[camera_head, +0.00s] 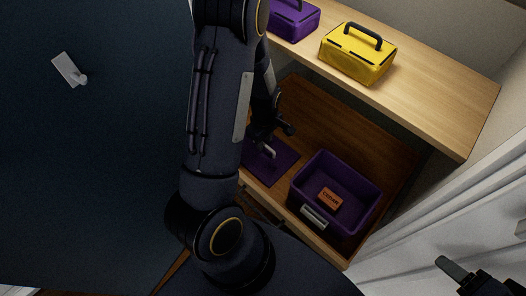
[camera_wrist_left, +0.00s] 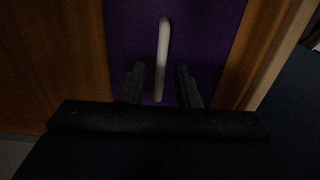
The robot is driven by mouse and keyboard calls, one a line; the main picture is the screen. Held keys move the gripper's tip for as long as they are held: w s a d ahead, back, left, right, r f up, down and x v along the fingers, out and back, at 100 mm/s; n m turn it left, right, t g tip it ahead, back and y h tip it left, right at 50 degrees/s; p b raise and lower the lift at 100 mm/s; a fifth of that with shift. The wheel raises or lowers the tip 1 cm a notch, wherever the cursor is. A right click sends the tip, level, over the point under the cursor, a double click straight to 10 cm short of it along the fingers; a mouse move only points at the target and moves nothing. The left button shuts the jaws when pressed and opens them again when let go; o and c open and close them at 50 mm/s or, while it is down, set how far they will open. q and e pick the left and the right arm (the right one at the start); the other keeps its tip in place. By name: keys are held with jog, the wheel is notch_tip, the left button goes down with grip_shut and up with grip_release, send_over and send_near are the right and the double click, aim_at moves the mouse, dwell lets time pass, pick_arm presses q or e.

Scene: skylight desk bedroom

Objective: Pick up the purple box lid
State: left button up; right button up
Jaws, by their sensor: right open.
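The purple box lid (camera_head: 281,165) lies flat on the wooden lower shelf, left of the open purple box (camera_head: 346,179), partly hidden by my left arm. The lid also fills the middle of the left wrist view (camera_wrist_left: 210,35), with a pale bar handle (camera_wrist_left: 163,50) on it. My left gripper (camera_head: 274,135) is over the lid. In the left wrist view its two fingers (camera_wrist_left: 160,72) are apart, one on each side of the handle, with gaps showing. Whether they are down at handle height I cannot tell. My right gripper (camera_head: 472,277) is open at the lower right, partly cut off.
An orange labelled block (camera_head: 330,198) lies inside the purple box. A yellow case (camera_head: 357,55) and a purple case (camera_head: 293,20) stand on the upper wooden shelf (camera_head: 440,98), which overhangs the lower one. A dark door panel (camera_head: 100,170) with a handle is at left.

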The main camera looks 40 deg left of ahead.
pick_arm(q)
notch_tip(320, 180, down, 3)
jog(key=shift+r, duration=0.1)
grip_shut()
dwell(0.3)
